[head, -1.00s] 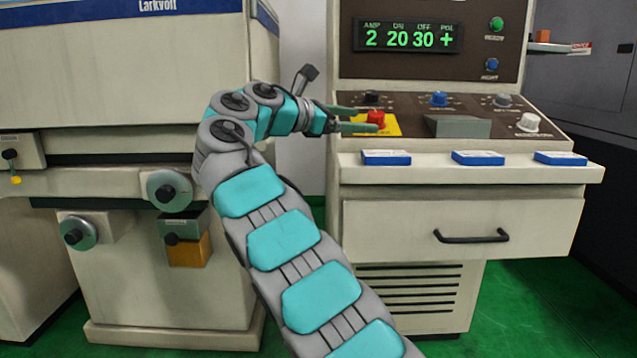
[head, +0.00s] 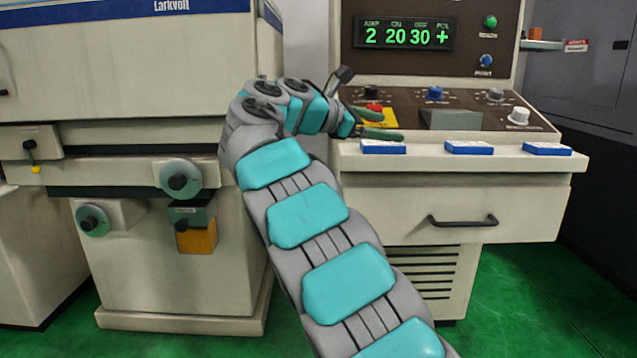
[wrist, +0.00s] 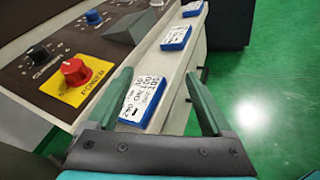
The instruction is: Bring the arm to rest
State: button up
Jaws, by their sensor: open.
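My gripper (head: 385,124) is at the end of my teal and grey arm, close to the front left of the control console (head: 480,108). In the wrist view my gripper (wrist: 160,100) has its two green fingers spread apart with nothing held between them. Beyond the fingers lies a blue-edged labelled block (wrist: 140,103) on the console's front ledge. The red knob (wrist: 75,71) on its yellow plate is left of the fingers, apart from them. In the head view the red knob (head: 374,107) is partly hidden behind my gripper.
The blue-edged blocks (head: 469,148) lie along the ledge. The drawer handle (head: 462,221) sticks out below. A large Larkvolt machine (head: 110,70) with protruding handwheels (head: 180,180) stands at left. Green floor (head: 520,300) is clear at lower right.

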jog(key=s+d+f+m+g+y, duration=0.3)
jog(key=s+d+f+m, duration=0.3)
jog(key=s+f, duration=0.45)
jog(key=s+d+f+m+g+y, duration=0.3)
jog(key=s+d+f, duration=0.4)
jog(key=s+f, duration=0.3)
jog(key=s+a+f+m+g+y, duration=0.1)
jog(key=s+a+f+m+y, duration=0.1)
jog(key=s+f, duration=0.3)
jog(key=s+a+f+m+g+y, duration=0.1)
jog(key=s+a+f+m+y, duration=0.2)
jog(key=s, duration=1.1)
jog(key=s+a+f+m+g+y, duration=0.1)
jog(key=s+a+f+m, duration=0.3)
jog(key=s+f, duration=0.5)
jog(key=shift+s+a+f+m+y, duration=0.15)
jog(key=shift+s+a+m+y, duration=0.35)
jog(key=shift+a+y, duration=0.45)
jog(key=shift+a, duration=0.15)
